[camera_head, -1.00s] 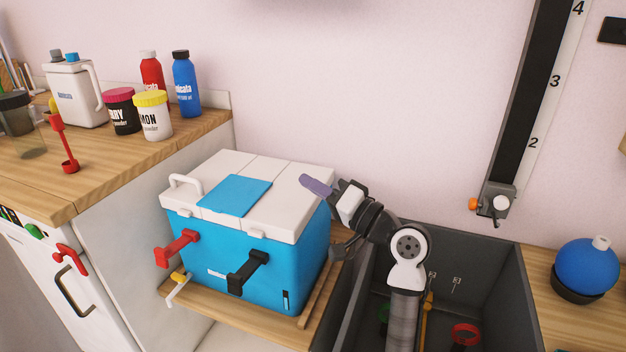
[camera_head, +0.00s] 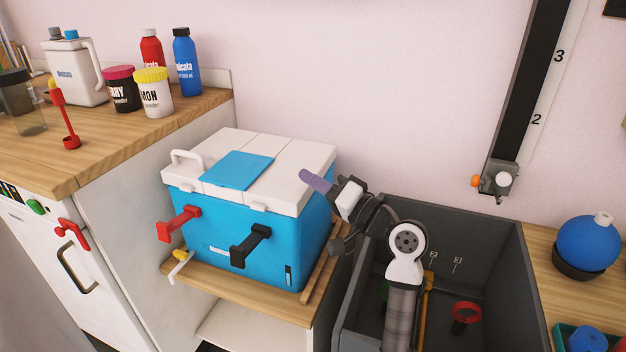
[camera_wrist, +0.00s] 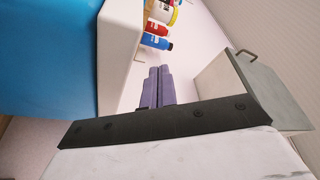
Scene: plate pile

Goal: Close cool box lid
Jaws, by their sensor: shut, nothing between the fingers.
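The cool box (camera_head: 225,225) is blue and stands on a wooden shelf in the head view. Its white lid (camera_head: 295,158), with a blue panel on top, lies flat on the body, and no gap shows along its front. My gripper (camera_head: 312,181) is at the lid's right side; its purple fingers are together and empty, overlapping the lid's right edge in the picture. I cannot tell whether they touch it. In the wrist view, the shut purple fingers (camera_wrist: 158,88) point toward the bottles, with a large blue surface, probably the cool box, at upper left.
Red (camera_head: 178,224) and black (camera_head: 250,246) handles stick out in front of the cool box. A dark grey bin (camera_head: 500,262) stands right of it, below my arm. Bottles and jars (camera_head: 153,92) stand on the left counter. The wall is close behind.

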